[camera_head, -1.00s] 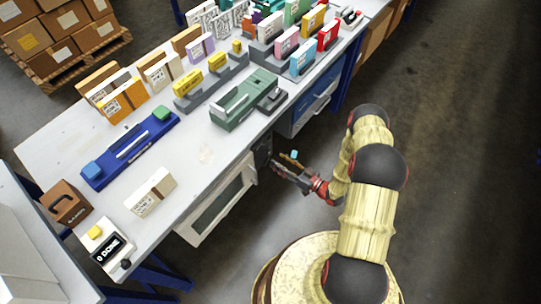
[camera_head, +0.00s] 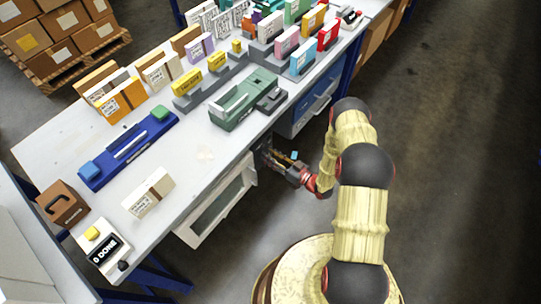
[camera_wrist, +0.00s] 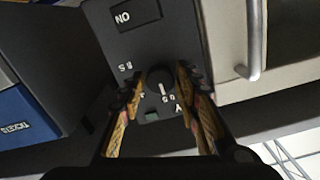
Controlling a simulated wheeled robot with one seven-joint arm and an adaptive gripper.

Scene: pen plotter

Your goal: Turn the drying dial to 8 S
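The drying dial (camera_wrist: 160,80) is a round black knob on a dark panel (camera_wrist: 178,40). Its white pointer line points down in the wrist view, toward a small label by the panel's lower part. A label that looks like "8 S" (camera_wrist: 126,67) sits upper left of the knob, inverted. My gripper (camera_wrist: 159,76) is open, one finger on each side of the knob, with gaps visible on both sides. In the head view my gripper (camera_head: 271,157) is at the panel beneath the bench edge; the dial is hidden there.
A small display (camera_wrist: 136,15) and a greenish square (camera_wrist: 152,115) are on the same panel. A pale drawer or door with a bar handle (camera_wrist: 256,40) stands close to the right in the wrist view. A blue drawer (camera_head: 312,108) is beside the panel.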

